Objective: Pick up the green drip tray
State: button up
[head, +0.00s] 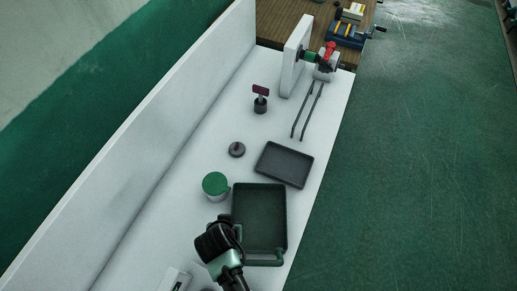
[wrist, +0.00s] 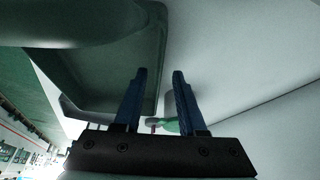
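The green drip tray (head: 260,215) is a dark green rectangular pan with raised walls and a bar handle (head: 264,262) at its near end. It lies on the white counter. My gripper (head: 216,242) is at the tray's near left side in the head view, where its fingers are hard to make out.
A cup with a green lid (head: 215,184) stands just beyond my gripper. A grey shallow tray (head: 284,164), a round dark knob-like piece (head: 237,149) and a red-topped tool (head: 260,98) are farther along the counter. A white wall (head: 150,120) runs along the left.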

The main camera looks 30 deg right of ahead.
jog(key=shift+x, duration=0.9)
grip_shut()
dwell(0.8)
